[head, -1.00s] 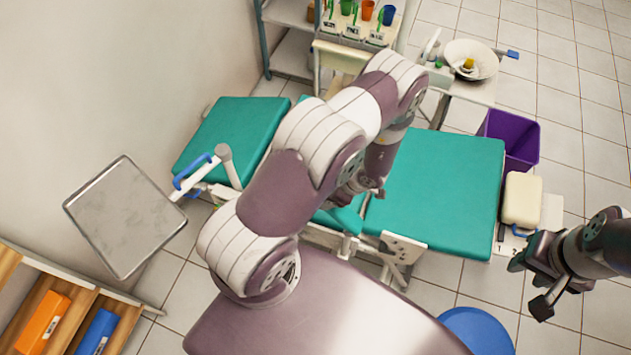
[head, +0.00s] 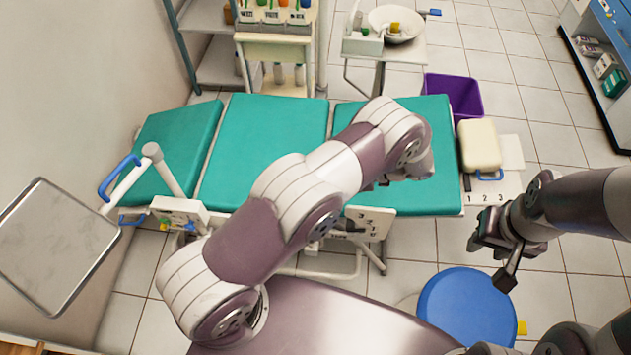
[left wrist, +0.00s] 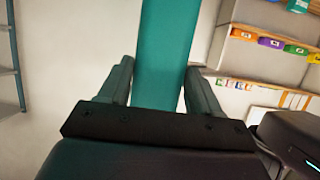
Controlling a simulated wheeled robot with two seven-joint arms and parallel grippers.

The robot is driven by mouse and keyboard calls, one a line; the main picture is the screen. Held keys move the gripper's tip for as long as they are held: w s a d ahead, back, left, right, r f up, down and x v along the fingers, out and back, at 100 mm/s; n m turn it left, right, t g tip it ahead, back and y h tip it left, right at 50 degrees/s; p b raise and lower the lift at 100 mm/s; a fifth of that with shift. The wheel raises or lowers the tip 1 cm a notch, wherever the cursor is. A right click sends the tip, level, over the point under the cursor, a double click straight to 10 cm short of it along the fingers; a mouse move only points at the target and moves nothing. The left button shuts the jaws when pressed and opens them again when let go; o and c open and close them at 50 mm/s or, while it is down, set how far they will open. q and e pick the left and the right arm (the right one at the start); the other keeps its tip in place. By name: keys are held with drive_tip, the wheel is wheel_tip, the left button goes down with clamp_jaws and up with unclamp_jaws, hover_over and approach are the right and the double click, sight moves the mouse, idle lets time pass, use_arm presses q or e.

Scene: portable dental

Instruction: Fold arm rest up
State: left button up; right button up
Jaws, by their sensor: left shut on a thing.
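The teal dental chair (head: 262,140) lies stretched across the head view, with a white control panel (head: 180,210) at its near side. My left arm crosses over the chair and hides part of it. My left gripper (left wrist: 160,68) shows in the left wrist view with its two fingers on either side of a long teal strip (left wrist: 165,35). It is shut on this strip, which looks like the arm rest. In the head view that grip is hidden behind the arm. My right gripper (head: 494,256) hangs open and empty right of the chair, above the floor.
A metal tray (head: 55,245) on a white arm with a blue handle (head: 118,178) is at the left. A blue stool (head: 468,308) stands near front right. A purple bin (head: 455,94) and a cream case (head: 479,145) are beyond the chair's right end. Shelves stand behind.

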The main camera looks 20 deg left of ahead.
use_arm(q)
drive_tip(key=shift+w+d+f+g+y+b, duration=0.15)
drive_tip(key=shift+d+f+y+b, duration=0.15)
drive_tip(key=shift+b, duration=0.2)
drive_tip(key=shift+d+f+g+y+b, duration=0.1)
drive_tip(key=shift+d+g+y+b, duration=0.1)
drive_tip(key=shift+d+b, duration=0.25)
use_arm(e)
wheel_tip(320, 180, down, 3)
use_arm(q)
drive_tip(key=shift+r, duration=0.1)
use_arm(e)
drive_tip(key=shift+w, duration=0.1)
use_arm(q)
drive_tip(key=o, duration=1.5)
